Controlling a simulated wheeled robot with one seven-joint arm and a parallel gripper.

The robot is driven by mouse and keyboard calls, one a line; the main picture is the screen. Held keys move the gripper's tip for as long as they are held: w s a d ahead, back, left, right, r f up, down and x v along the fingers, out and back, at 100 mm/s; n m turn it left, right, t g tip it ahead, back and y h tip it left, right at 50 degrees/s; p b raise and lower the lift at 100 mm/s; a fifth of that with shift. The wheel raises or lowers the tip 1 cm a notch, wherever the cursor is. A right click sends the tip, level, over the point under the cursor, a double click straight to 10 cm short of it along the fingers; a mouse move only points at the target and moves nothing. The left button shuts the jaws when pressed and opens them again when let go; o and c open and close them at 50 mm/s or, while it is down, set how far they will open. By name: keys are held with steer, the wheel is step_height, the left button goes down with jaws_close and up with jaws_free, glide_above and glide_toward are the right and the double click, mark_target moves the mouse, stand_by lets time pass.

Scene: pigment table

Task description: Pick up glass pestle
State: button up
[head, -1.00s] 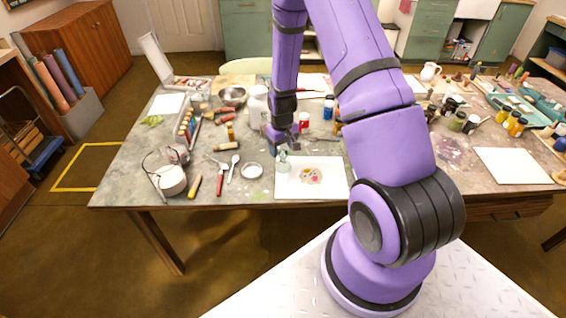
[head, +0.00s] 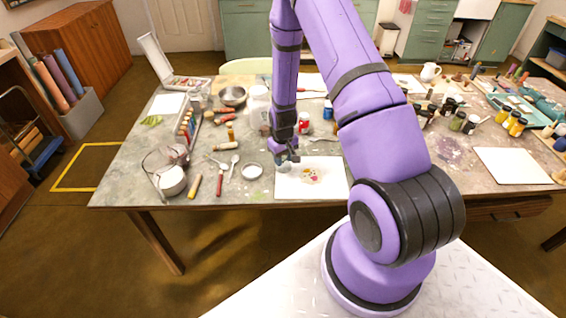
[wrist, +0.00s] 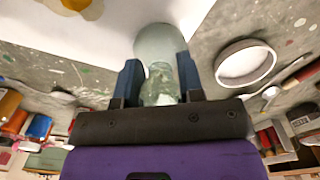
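The glass pestle (wrist: 160,45) is clear, pale green glass with a wide round foot and a narrower handle. In the wrist view it stands at the edge of the white sheet. My gripper (wrist: 158,68) is down over it, with one dark blue finger on each side of the handle. The fingers look open, with thin gaps to the glass. In the head view my gripper (head: 287,159) is low over the left edge of the white sheet (head: 335,180) and hides most of the pestle.
A small white dish (head: 251,171) stands close left of my gripper; it also shows in the wrist view (wrist: 245,62). A white spoon (head: 234,166) and a red-handled tool (head: 220,182) lie further left. Jars, including a red one (head: 304,123), stand behind.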

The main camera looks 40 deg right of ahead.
steer(key=shift+c, duration=0.4)
steer(key=shift+r, duration=0.85)
step_height(320, 180, up, 2)
steer(key=shift+r, duration=0.1)
steer(key=s+d+r, duration=0.1)
steer(key=s, duration=1.5)
steer(key=shift+d, duration=0.25)
